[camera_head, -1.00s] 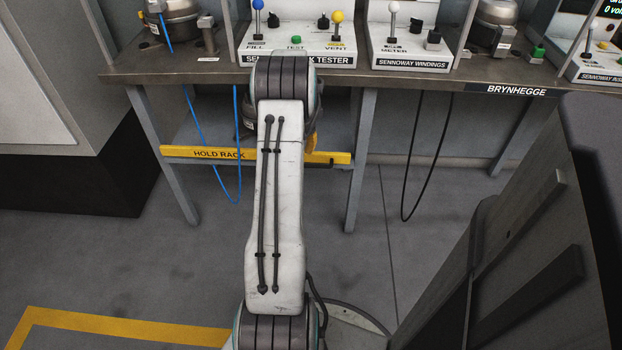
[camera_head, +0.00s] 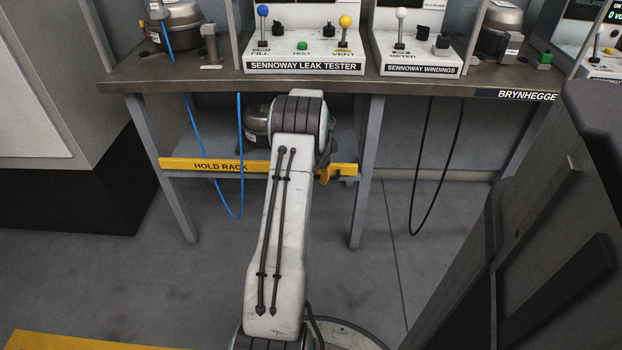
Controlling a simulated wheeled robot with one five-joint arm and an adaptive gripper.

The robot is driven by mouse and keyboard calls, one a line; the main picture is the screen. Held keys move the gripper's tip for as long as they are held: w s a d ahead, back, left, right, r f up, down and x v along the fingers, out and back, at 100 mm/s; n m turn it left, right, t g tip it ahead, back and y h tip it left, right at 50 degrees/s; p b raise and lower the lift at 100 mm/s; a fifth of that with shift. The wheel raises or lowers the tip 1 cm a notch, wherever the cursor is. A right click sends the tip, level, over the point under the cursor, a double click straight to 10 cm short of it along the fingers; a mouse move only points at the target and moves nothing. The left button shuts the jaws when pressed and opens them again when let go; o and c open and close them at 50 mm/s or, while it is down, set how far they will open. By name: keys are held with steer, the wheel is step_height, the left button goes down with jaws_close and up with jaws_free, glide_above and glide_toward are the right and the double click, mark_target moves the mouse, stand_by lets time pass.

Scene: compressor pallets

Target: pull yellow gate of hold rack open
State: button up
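The yellow gate (camera_head: 221,166) marked HOLD RACK is a flat bar across the front of the space under the bench, between two grey legs. My white arm (camera_head: 290,215) reaches toward it and covers its middle right part. My gripper is hidden behind the arm's far end. A small yellow piece (camera_head: 325,175) shows just right of the arm, by the bar; I cannot tell whether it belongs to the gate. A dark rounded compressor (camera_head: 257,120) shows partly behind the gate, left of my arm's end joint.
The bench (camera_head: 420,86) bears a leak tester (camera_head: 304,63) and a windings tester (camera_head: 420,66). A blue hose (camera_head: 240,150) hangs in front of the gate, and a black cable (camera_head: 434,190) hangs to the right. Floor is clear left of my arm.

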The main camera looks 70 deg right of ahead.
steer(key=shift+o, duration=0.3)
jaws_close()
steer(key=shift+f, duration=0.1)
